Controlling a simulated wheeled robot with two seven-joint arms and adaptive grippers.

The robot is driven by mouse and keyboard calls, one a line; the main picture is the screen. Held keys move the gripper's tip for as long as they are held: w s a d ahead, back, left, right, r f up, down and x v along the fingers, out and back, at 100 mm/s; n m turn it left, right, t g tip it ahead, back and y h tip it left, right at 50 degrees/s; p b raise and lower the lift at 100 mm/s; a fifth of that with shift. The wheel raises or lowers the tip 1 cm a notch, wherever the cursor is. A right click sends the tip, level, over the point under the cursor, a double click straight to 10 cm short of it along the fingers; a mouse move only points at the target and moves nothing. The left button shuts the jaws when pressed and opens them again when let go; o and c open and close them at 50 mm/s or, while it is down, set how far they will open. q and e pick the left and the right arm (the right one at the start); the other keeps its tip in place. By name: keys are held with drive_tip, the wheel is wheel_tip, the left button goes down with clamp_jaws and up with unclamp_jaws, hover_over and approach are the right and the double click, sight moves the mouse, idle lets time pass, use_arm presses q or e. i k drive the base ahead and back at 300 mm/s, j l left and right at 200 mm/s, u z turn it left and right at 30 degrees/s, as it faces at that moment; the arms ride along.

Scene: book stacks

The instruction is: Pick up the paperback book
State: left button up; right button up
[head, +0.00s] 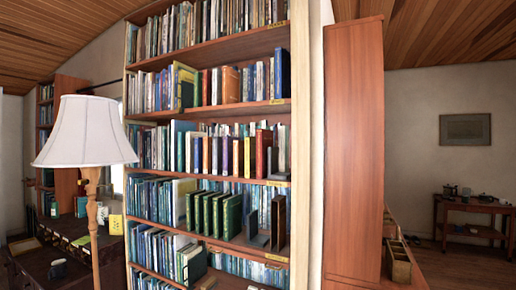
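A tall wooden bookcase (206,118) fills the middle of the head view, its shelves packed with upright books. I cannot tell which book is the paperback. A row of green books (213,214) stands on a lower shelf. A red book (263,153) stands upright among others on the shelf above. A brown-orange book (230,85) stands on a higher shelf. Neither of my grippers is in view.
A floor lamp with a white shade (86,132) stands at the left, in front of a dark desk (30,262). A reddish wooden panel (353,150) rises right of the bookcase. A small wooden table (470,222) stands at the far right, with open floor before it.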

sight(250, 141)
drive_tip(key=i+j+z, duration=0.65)
drive_tip(key=j, duration=0.15)
drive_tip(key=i+j+z, duration=0.2)
drive_tip(key=j+z, duration=0.25)
drive_tip(key=j, duration=0.2)
drive_tip(key=i+j+z, duration=0.2)
drive_tip(key=j, duration=0.2)
drive_tip(key=j+z, duration=0.2)
drive_tip(key=j, duration=0.15)
